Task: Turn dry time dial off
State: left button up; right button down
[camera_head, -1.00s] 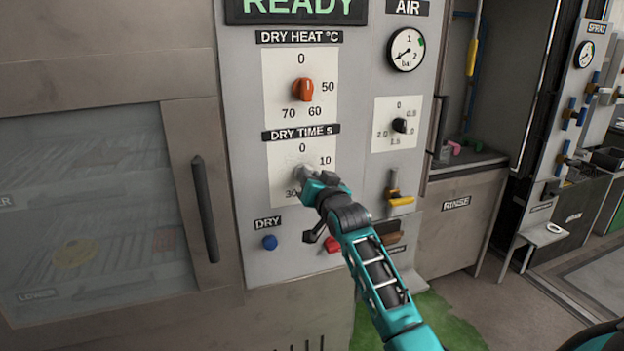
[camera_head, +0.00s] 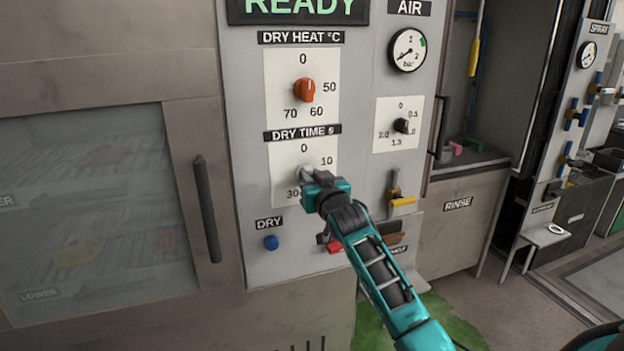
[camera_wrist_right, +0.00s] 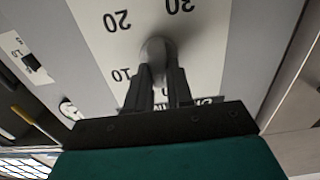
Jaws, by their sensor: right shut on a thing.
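The dry time dial (camera_head: 304,173) is a grey knob on a white plate (camera_head: 284,158) marked 0, 10 and 30 in the head view, under the label DRY TIME S. My right gripper (camera_head: 311,176) reaches it from the lower right and hides part of the dial and plate. In the right wrist view the grey knob (camera_wrist_right: 157,50) sits between the two dark fingers of my right gripper (camera_wrist_right: 156,75), which is shut on it. The marks 10, 20 and 30 show there. The knob's pointer is not clear. My left gripper is not in view.
Above is the orange dry heat dial (camera_head: 304,90). Below are a blue DRY button (camera_head: 271,242) and a red part (camera_head: 334,246) beside my arm. A yellow-handled valve (camera_head: 402,201) and a black air knob (camera_head: 401,126) are to the right. A cabinet door handle (camera_head: 207,210) stands at left.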

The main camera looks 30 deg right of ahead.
jog(key=c, duration=1)
grip_release()
jog(key=v, duration=1.3)
jog(key=shift+w, duration=0.1)
jog(key=s+a+f+n+g+y, duration=0.25)
jog(key=a+f, duration=0.25)
jog(key=f, duration=0.4)
jog(key=s+a+f+n+g+y, duration=0.1)
jog(key=s+a+f, duration=0.3)
jog(key=f, duration=0.4)
jog(key=s+a+f+n+g+y, duration=0.1)
jog(key=s+a+f+g+y, duration=0.1)
jog(key=s+a+f, duration=0.8)
jog(key=s+f+g, duration=0.1)
jog(key=s+f, duration=0.2)
jog(key=s, duration=0.1)
jog(key=shift+n, duration=0.35)
